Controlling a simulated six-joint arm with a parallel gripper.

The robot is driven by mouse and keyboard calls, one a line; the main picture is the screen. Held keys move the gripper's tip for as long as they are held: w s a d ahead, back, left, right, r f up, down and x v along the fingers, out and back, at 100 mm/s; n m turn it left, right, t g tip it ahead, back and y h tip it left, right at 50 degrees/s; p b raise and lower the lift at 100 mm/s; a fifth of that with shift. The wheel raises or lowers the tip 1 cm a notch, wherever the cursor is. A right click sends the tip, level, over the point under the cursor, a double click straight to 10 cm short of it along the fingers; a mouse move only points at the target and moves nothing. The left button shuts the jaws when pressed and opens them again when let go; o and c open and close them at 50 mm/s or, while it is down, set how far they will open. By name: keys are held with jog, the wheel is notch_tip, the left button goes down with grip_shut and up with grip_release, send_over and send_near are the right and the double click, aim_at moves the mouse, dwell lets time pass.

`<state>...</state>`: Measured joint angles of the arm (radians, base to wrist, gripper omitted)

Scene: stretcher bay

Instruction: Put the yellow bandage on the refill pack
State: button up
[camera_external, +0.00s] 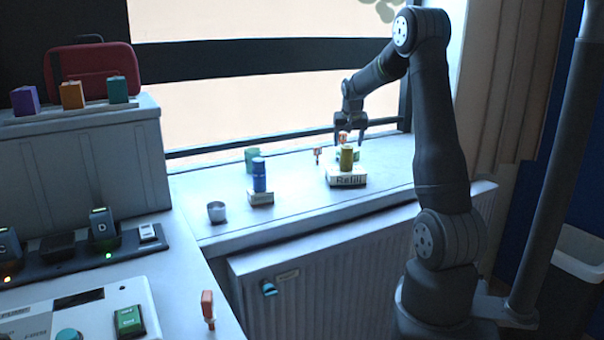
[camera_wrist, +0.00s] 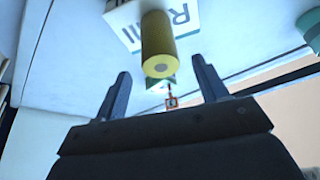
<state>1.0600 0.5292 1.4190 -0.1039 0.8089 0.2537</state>
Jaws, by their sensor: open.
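The yellow bandage (camera_external: 347,158) is a small roll standing upright on the white refill pack (camera_external: 346,181), which lies on the window sill. In the wrist view the yellow bandage (camera_wrist: 158,45) shows end-on with a grey core, and the lettered refill pack (camera_wrist: 185,15) is behind it. My gripper (camera_external: 350,138) is above and behind the bandage in the external view. In the wrist view my gripper (camera_wrist: 160,75) has its two fingers spread wide, with nothing gripped. The bandage appears ahead of the fingertips, apart from them.
A blue roll (camera_external: 259,176) stands on a small white box (camera_external: 261,198), with a green roll (camera_external: 251,159) behind. A metal cup (camera_external: 217,212) is at the left of the sill. Small orange-topped items (camera_external: 317,155) are near the pack. The sill's front is clear.

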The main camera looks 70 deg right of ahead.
aim_at(347, 146)
jog(key=v, duration=0.4)
jog(key=x, duration=1.2)
jog(key=shift+f, duration=0.15)
notch_tip(347, 146, up, 2)
jog(key=shift+r, duration=0.65)
